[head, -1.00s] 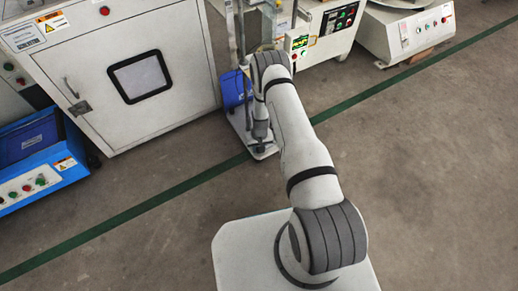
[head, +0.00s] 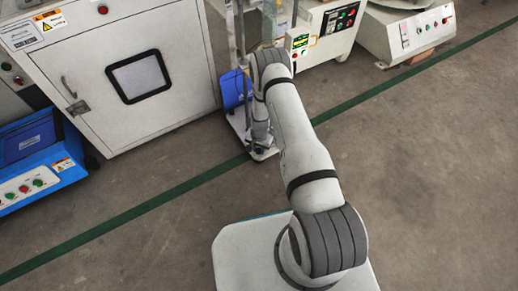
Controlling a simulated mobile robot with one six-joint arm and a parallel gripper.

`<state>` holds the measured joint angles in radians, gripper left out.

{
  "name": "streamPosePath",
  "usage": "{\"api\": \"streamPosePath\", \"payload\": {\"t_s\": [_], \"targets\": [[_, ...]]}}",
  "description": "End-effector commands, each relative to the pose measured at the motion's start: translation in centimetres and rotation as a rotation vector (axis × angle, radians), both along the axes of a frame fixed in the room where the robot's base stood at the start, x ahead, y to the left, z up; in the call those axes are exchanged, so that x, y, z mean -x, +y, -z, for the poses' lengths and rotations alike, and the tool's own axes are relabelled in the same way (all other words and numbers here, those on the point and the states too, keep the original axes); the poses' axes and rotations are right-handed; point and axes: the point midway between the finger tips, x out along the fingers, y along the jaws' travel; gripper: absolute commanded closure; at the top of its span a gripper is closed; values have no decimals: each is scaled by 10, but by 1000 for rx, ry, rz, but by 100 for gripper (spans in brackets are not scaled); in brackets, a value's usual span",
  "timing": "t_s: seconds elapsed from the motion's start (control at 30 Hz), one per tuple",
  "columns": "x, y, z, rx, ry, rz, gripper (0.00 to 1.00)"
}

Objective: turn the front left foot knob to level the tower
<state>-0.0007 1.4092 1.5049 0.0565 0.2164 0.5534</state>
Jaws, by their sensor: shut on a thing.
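The tower is a tall narrow frame with light uprights (head: 233,45) on a pale base plate (head: 237,122), behind my arm near the top middle of the head view. My arm reaches forward and down to the near end of this base. My gripper (head: 261,144) is small and low there, shut on the front left foot knob. The knob itself is hidden by the gripper and wrist. My forearm covers the right part of the tower's base.
White machines (head: 408,32) stand at the back right. Open floor with a green line (head: 120,217) lies around.

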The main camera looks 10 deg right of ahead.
Motion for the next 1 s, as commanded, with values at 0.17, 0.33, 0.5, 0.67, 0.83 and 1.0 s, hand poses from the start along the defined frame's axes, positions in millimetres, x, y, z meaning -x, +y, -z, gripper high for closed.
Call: {"api": "streamPosePath", "payload": {"t_s": [0.17, 0.33, 0.5, 0.67, 0.83, 1.0], "targets": [[-1, 0, 0, 1, -4, 7, 98], [-2, 0, 0, 1, -4, 6, 98], [-1, 0, 0, 0, -4, 5, 67], [-1, 0, 0, 0, -2, 5, 54], [0, 0, 0, 0, -1, 4, 53], [-1, 0, -10, 0, -2, 4, 53]]}}
